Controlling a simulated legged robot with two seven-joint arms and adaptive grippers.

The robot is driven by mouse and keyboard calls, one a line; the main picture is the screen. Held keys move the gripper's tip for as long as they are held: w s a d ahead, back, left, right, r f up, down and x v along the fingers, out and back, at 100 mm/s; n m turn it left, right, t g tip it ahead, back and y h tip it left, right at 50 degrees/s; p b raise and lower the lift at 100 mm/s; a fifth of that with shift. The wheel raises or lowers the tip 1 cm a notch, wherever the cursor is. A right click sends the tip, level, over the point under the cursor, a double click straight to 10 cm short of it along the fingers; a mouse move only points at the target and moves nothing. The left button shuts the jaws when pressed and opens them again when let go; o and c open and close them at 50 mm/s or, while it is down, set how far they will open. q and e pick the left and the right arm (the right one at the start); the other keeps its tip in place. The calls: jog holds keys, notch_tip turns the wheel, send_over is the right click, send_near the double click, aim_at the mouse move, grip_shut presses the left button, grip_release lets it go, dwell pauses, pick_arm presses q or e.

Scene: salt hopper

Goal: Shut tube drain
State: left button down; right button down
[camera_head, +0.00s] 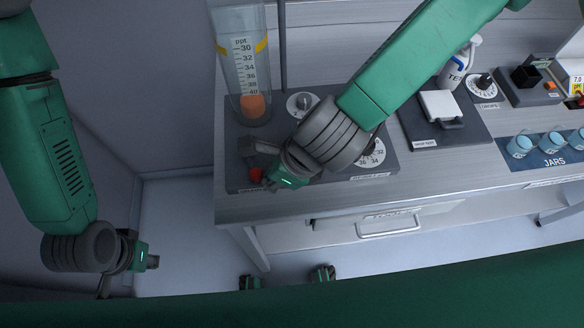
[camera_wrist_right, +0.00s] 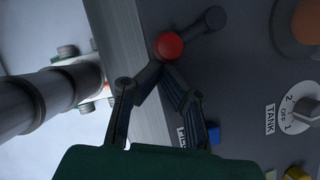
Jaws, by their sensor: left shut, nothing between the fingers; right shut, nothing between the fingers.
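The clear tube (camera_head: 243,65) with a ppt scale stands at the back left of the bench panel, an orange float (camera_head: 253,105) low inside it. A red ball knob (camera_head: 256,174) sits near the panel's front left corner; in the right wrist view the knob (camera_wrist_right: 170,46) is on the end of a short dark lever (camera_wrist_right: 200,26). My right gripper (camera_head: 268,183) is shut and empty; in its wrist view its fingertips (camera_wrist_right: 157,72) meet close beside the knob. I cannot tell whether they touch it. My left gripper (camera_head: 152,262) is shut and empty, low beside the bench.
A TANK dial (camera_wrist_right: 300,114) and a blue button (camera_wrist_right: 213,133) are close to my right fingers. Another dial (camera_head: 370,155) is partly behind my right arm. A white-lidded hopper (camera_head: 441,106) and blue jars (camera_head: 550,142) stand to the right. A drawer handle (camera_head: 388,228) projects below the bench's front edge.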

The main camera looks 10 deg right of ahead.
jog(key=shift+a, duration=0.2)
pick_arm(q)
jog(key=shift+w+a, duration=0.1)
jog(key=shift+a, duration=0.25)
pick_arm(e)
jog(key=shift+w+a, duration=0.1)
jog(key=shift+a, duration=0.2)
jog(key=shift+w, duration=0.1)
jog(key=shift+w+r+p, duration=0.1)
jog(key=shift+w+p, duration=0.25)
jog(key=shift+p, duration=0.1)
pick_arm(q)
jog(key=shift+d+r, duration=0.3)
jog(key=shift+r, duration=0.15)
pick_arm(e)
jog(key=shift+w, duration=0.25)
